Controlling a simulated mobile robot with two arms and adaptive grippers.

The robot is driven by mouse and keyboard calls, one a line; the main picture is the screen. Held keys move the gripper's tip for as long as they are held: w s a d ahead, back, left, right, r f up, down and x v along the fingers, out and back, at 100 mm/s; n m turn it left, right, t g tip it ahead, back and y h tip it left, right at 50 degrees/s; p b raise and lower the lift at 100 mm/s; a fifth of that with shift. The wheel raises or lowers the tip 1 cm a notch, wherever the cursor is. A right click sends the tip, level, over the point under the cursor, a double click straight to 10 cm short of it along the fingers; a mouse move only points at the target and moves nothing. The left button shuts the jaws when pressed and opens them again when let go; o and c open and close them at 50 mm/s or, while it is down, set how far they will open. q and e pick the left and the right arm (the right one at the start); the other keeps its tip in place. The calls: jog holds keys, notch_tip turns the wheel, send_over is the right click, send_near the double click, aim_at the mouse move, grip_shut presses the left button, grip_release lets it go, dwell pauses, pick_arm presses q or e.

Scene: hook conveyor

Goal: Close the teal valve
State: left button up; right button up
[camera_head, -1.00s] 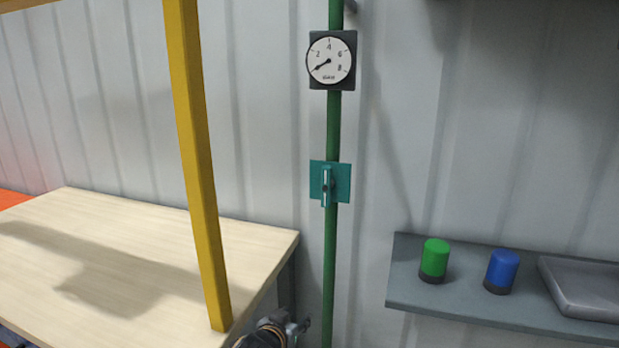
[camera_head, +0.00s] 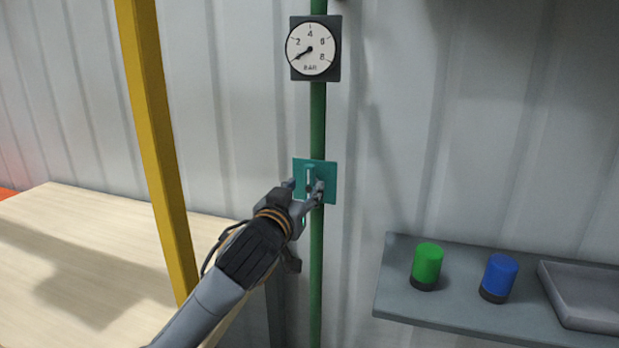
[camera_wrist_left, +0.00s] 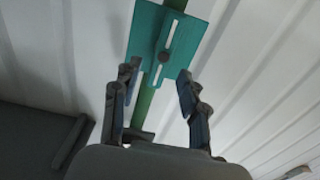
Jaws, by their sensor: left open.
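The teal valve (camera_head: 329,172) is a square plate on a green vertical pipe, with a narrow lever that lies along the pipe. The valve also shows in the left wrist view (camera_wrist_left: 200,32), with its lever and a dark round pivot between my fingers' directions. My left gripper (camera_head: 304,188) is in front of the valve plate and hides part of it and of the lever. In the left wrist view the left gripper's fingers (camera_wrist_left: 157,80) are spread apart, one to each side of the lever's line, with nothing clamped between them. My right gripper is not in view.
A round gauge (camera_head: 311,49) sits on the green pipe (camera_head: 317,120) above the valve, its needle at the low end. A yellow post (camera_head: 160,160) and a wooden table (camera_head: 70,245) are at left. A grey shelf (camera_head: 400,270) at right holds green and blue buttons and a tray.

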aim_at(308, 182)
pick_arm(q)
jog(key=shift+p+x, duration=0.3)
jog(key=shift+x, duration=2.05)
grip_shut()
